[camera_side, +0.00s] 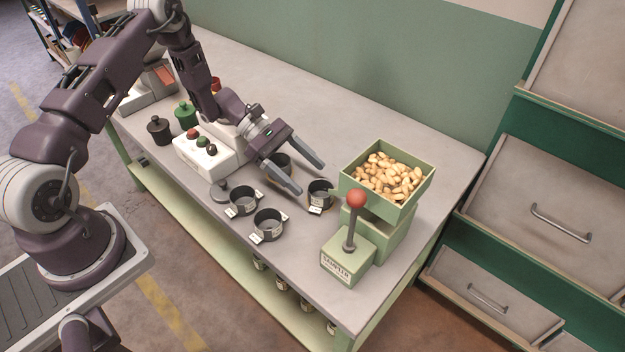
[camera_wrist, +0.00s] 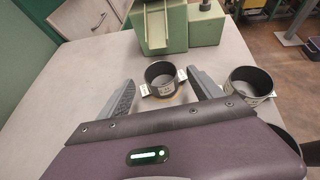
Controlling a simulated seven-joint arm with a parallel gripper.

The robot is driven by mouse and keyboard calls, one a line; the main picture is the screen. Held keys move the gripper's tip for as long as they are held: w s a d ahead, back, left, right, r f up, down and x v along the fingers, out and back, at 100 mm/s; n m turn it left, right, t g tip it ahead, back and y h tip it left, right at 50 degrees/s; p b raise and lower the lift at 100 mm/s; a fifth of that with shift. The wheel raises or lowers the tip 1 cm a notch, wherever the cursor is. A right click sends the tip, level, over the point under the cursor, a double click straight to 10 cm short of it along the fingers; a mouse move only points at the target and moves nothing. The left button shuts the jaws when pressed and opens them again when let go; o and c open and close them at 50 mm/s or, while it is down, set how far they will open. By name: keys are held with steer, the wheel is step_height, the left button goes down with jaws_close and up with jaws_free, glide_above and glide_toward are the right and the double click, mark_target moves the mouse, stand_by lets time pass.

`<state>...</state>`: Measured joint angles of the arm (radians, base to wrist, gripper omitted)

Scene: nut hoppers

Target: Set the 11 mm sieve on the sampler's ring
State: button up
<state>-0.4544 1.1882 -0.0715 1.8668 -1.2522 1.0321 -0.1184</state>
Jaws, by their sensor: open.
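Several dark round sieves with pale tags stand on the bench. One sieve (camera_side: 320,203) is near the sampler, and others are a left sieve (camera_side: 243,208), a front sieve (camera_side: 269,236) and a back sieve (camera_side: 281,172) partly behind my gripper. The tag sizes are too small to read, so I cannot tell which is 11 mm. My gripper (camera_side: 310,178) is open and empty above the bench. In the wrist view a sieve (camera_wrist: 160,90) shows between and just beyond the fingertips, apparently untouched. The green sampler (camera_side: 346,262) has a red-knobbed lever; I cannot make out its ring.
A green hopper (camera_side: 349,180) full of nuts sits behind the sampler. A white control box (camera_side: 203,157) with coloured buttons, dark and green weights or knobs (camera_side: 159,131), and a flat grey lid (camera_side: 220,191) stand left. The back of the bench is clear.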

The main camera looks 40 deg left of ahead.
steer(key=v, duration=0.9)
steer(key=s+d+r+m+g+y, duration=0.1)
steer(key=s+d+r+m+y, duration=0.35)
steer(key=r, duration=0.45)
steer(key=s+d+r+m+g+y, duration=0.1)
steer(key=s+d+r+m+y, duration=0.15)
steer(key=s+r+m, duration=0.6)
steer(key=s+r+m+t+y, duration=0.2)
steer(key=s+r+m, duration=0.1)
steer(key=s, duration=0.3)
steer(key=s+r+m+t+y, duration=0.3)
steer(key=s+m, duration=0.1)
steer(key=s, duration=0.3)
steer(key=shift+r, duration=0.35)
